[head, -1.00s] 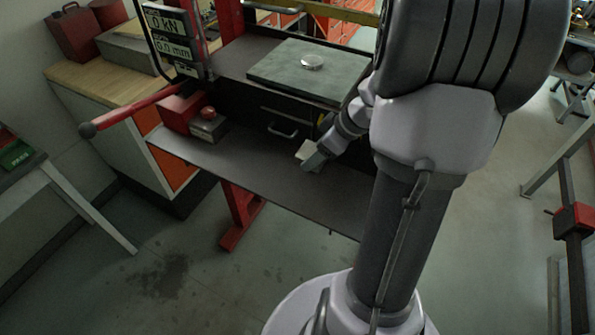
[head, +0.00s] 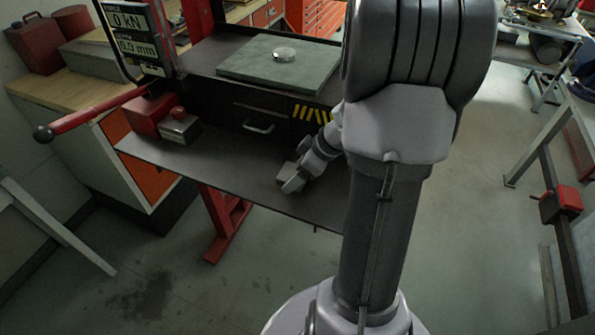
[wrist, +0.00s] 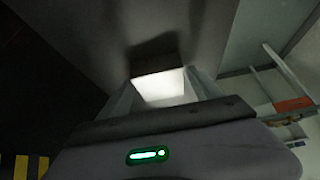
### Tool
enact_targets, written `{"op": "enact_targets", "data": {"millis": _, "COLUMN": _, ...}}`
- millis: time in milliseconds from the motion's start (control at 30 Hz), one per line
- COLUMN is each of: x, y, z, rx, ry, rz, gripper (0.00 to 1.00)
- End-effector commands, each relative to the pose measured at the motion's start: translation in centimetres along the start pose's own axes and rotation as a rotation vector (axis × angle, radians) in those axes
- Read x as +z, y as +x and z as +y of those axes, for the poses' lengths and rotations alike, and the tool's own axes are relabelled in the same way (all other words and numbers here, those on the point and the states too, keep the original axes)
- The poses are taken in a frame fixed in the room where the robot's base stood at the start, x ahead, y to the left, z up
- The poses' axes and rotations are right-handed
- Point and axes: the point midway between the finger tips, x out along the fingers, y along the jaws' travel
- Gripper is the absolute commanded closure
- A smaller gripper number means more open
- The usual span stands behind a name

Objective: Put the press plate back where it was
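My gripper (head: 291,184) is over the dark lower shelf (head: 215,170) of the press, near its front edge. In the wrist view my gripper (wrist: 163,92) has its two fingers on either side of a pale, brightly lit block (wrist: 160,86), which I take to be the press plate. The fingers appear shut on it. A dark shadow lies on the shelf just beyond the block. I cannot tell whether the block touches the shelf. A grey-green slab (head: 310,72) with a round metal disc (head: 284,54) on it lies on the press table above.
A red box (head: 152,113) and a small grey box (head: 179,130) with a red knob stand at the shelf's left. A red lever (head: 95,112) sticks out left. A drawer (head: 258,119) with a handle is behind the shelf. The shelf's middle is clear.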

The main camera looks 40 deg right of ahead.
Motion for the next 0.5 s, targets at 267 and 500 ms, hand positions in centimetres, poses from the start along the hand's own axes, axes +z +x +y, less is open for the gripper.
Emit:
{"op": "enact_targets", "data": {"millis": 267, "x": 0.0, "y": 0.0, "z": 0.0, "rx": 0.0, "ry": -0.001, "rz": 0.0, "gripper": 0.17}}
{"op": "enact_targets", "data": {"millis": 500, "x": -0.5, "y": -4.3, "z": 0.1, "rx": 0.003, "ry": 0.001, "rz": 0.001, "gripper": 0.17}}
